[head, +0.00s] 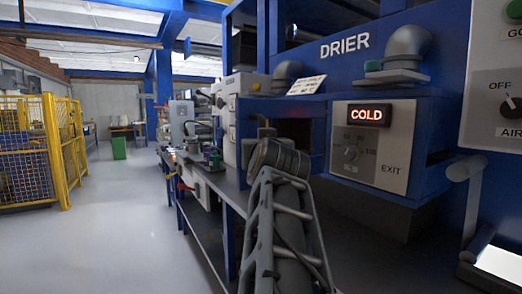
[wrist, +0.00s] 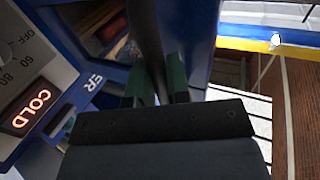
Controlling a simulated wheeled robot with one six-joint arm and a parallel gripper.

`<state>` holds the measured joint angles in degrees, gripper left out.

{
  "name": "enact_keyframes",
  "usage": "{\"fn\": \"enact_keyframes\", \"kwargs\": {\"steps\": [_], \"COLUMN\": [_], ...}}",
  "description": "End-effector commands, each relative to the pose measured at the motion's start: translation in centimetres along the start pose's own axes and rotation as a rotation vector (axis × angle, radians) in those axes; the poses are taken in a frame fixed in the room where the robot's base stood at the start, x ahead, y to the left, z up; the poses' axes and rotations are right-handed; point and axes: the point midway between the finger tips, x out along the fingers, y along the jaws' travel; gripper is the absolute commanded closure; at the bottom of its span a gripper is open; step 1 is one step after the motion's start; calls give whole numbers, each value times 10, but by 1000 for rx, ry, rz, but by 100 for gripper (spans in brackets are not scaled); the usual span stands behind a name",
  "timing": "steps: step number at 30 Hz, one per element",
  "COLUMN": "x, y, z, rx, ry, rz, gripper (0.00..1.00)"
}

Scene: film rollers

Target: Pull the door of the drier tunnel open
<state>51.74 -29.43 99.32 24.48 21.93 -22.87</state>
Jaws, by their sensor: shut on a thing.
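The blue drier tunnel (head: 430,150) stands at the right of the head view, with a lit COLD sign (head: 368,114) on its front panel. Its dark opening (head: 293,132) shows left of that panel. In the wrist view, my gripper (wrist: 158,82) has its two green-faced fingers on either side of a dark upright bar (wrist: 146,30), shut on it. The bar looks like the door handle. A blue panel (wrist: 193,35) lies just right of the bar, perhaps the door. How far the door stands open I cannot tell. In the head view my arm hides the fingers.
A long bench (head: 222,185) with machines runs away to the left of the drier. A yellow fence (head: 35,150) and a green bin (head: 118,148) stand farther left. The grey floor (head: 120,220) between is clear. A control panel (head: 498,75) is at the far right.

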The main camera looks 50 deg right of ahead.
Motion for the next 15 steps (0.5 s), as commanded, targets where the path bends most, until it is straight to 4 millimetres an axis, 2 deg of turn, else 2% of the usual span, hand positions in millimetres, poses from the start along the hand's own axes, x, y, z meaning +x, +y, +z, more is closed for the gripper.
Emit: {"fn": "enact_keyframes", "kwargs": {"steps": [13,14,15], "x": [0,0,0], "y": [3,3,3], "z": [-1,-1,-1], "rx": [5,5,4], "ry": [4,4,4], "rz": [10,10,10], "gripper": [100,82,78]}}
